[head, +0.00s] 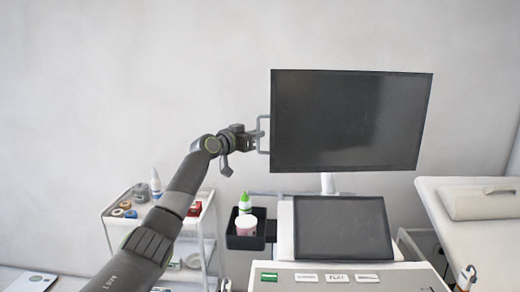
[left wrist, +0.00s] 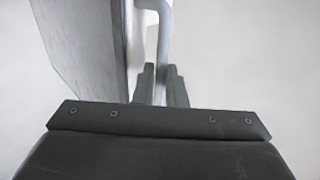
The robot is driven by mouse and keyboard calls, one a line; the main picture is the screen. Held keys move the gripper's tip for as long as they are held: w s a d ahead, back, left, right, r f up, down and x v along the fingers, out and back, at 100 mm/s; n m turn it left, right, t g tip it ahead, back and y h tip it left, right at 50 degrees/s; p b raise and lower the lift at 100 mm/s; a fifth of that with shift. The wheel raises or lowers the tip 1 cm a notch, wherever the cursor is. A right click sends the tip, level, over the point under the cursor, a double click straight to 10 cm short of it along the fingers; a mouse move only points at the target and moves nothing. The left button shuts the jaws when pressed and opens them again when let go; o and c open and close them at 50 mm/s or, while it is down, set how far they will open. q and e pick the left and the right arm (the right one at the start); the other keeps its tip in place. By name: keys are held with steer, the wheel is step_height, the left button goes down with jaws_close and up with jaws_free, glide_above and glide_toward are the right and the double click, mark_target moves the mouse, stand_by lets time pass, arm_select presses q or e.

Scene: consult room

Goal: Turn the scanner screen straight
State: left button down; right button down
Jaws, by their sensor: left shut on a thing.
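The scanner screen (head: 350,120) is a large dark panel on a pale post (head: 328,183) above the scanner console. It looks turned at a slight angle, with its left edge taller than its right. A grey handle (head: 262,148) stands out from its left edge. My left gripper (head: 258,134) is shut on this handle. In the left wrist view the two fingertips (left wrist: 160,85) close around the handle bar (left wrist: 165,35), beside the screen's edge (left wrist: 85,50). My right gripper is not in view.
Below the screen is the console with a tilted dark panel (head: 343,228) and labelled keys (head: 320,278). A black bin (head: 233,241) with a green-capped bottle (head: 245,203) hangs at its left. A white trolley (head: 108,218) stands further left. A padded couch (head: 450,225) is at right.

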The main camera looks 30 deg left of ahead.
arm_select(q)
steer(key=shift+w+a+b, duration=0.85)
steer(key=shift+w+a, duration=0.05)
steer(key=shift+a, duration=0.3)
steer(key=c, duration=1.5)
jaws_free()
steer(key=shift+a, duration=0.1)
steer(key=shift+s, duration=0.1)
steer(key=b+v, duration=0.5)
steer(key=v, duration=1.2)
steer(key=shift+b, duration=0.3)
steer(key=shift+s, duration=0.15)
